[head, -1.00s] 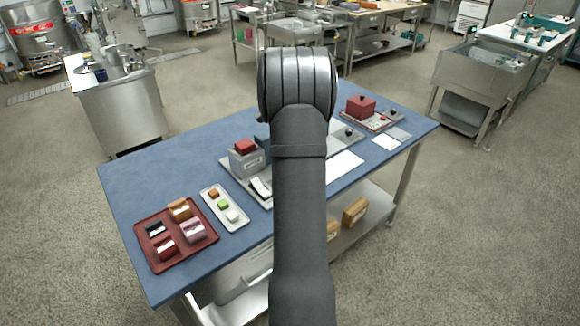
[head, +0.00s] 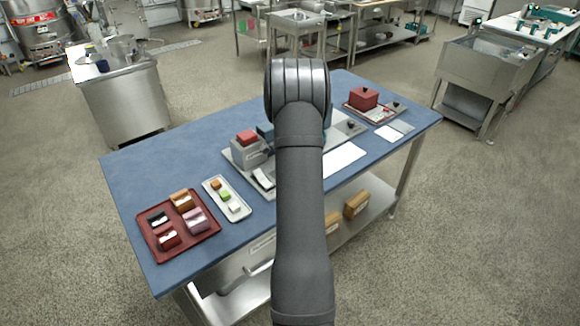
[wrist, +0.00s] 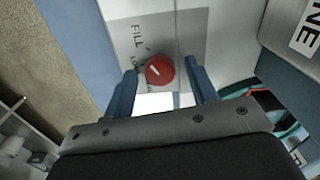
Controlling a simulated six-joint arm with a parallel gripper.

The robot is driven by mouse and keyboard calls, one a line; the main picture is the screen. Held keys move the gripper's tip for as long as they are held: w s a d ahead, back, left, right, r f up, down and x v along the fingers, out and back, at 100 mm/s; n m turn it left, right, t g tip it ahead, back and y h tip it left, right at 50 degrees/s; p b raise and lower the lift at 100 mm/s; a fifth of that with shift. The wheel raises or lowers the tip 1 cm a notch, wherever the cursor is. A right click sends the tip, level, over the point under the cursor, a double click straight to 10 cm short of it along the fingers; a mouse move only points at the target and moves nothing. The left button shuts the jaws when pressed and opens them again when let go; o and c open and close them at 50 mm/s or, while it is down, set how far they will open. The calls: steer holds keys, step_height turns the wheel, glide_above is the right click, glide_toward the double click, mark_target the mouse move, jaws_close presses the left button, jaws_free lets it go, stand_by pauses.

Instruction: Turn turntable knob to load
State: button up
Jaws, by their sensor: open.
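A round red knob (wrist: 158,70) with a white pointer mark sits on a grey plate (wrist: 190,22) in the wrist view. The word "FILL" is printed beside it; a second label near the knob is too small to read. My gripper (wrist: 161,66) is open, with one blue finger on either side of the knob. A gap shows between each finger and the knob, though I cannot tell their height difference. In the head view my arm hides the gripper and the red knob. Part of the grey machine (head: 250,153) with a red top shows left of the arm.
On the blue table (head: 130,180) are a dark red tray (head: 152,243) of small holders, a white tray (head: 236,211) of coloured blocks, and a red box (head: 364,97) on a tray. A labelled grey block (wrist: 295,25) stands close right of my gripper.

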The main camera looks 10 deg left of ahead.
steer(key=c, duration=1)
steer(key=shift+o, duration=0.2)
steer(key=n, duration=0.5)
steer(key=shift+n, duration=0.3)
steer(key=n, duration=0.5)
steer(key=shift+n, duration=0.7)
steer(key=o, duration=1)
steer(key=shift+c, duration=0.2)
